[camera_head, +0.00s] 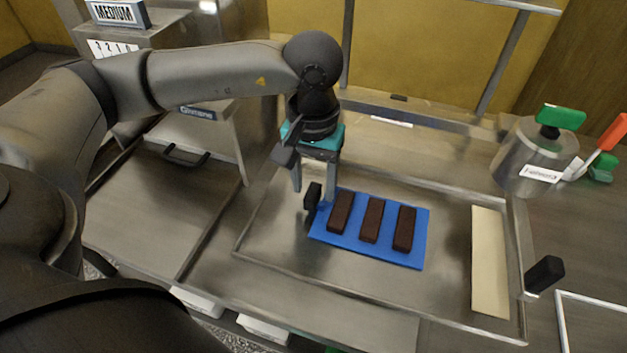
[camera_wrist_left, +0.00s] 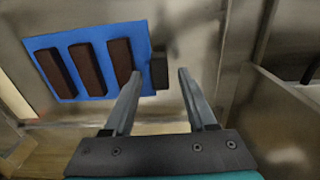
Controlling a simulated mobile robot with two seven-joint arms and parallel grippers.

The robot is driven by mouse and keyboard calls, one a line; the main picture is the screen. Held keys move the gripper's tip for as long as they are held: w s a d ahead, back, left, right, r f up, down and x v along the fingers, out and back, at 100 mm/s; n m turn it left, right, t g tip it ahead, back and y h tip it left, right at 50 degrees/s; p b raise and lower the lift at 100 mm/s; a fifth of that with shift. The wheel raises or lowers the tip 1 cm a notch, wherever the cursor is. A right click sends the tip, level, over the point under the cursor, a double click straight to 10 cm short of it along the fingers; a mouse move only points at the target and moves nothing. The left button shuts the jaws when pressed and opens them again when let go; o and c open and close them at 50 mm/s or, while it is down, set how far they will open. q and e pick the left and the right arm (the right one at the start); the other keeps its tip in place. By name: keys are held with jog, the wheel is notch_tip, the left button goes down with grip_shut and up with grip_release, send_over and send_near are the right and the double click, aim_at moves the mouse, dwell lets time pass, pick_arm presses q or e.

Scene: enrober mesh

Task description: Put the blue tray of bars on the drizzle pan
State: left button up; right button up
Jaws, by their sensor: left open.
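The blue tray (camera_head: 350,243) lies flat inside the rimmed metal pan (camera_head: 262,238), left of its middle, with three dark brown bars on it. The tray also shows in the left wrist view (camera_wrist_left: 95,87). A black upright grip (camera_head: 312,197) stands at the tray's left edge and shows in the wrist view (camera_wrist_left: 159,70). My left gripper (camera_head: 314,190) is open and empty, pointing down at this grip. In the wrist view its fingers (camera_wrist_left: 159,74) are spread, with the grip beyond the gap, nearer the left finger. Contact cannot be told. My right gripper is out of view.
A cream strip (camera_head: 490,262) lies in the pan's right side. A black block (camera_head: 545,273) stands at the pan's right edge. A metal pot (camera_head: 533,158) with a green-topped handle stands behind right. A flat metal surface (camera_head: 150,205) lies left, beside a machine housing (camera_head: 205,140).

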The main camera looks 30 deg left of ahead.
pick_arm(q)
notch_tip(320, 180, up, 12)
jog(key=p, duration=0.1)
jog(key=shift+p, duration=0.35)
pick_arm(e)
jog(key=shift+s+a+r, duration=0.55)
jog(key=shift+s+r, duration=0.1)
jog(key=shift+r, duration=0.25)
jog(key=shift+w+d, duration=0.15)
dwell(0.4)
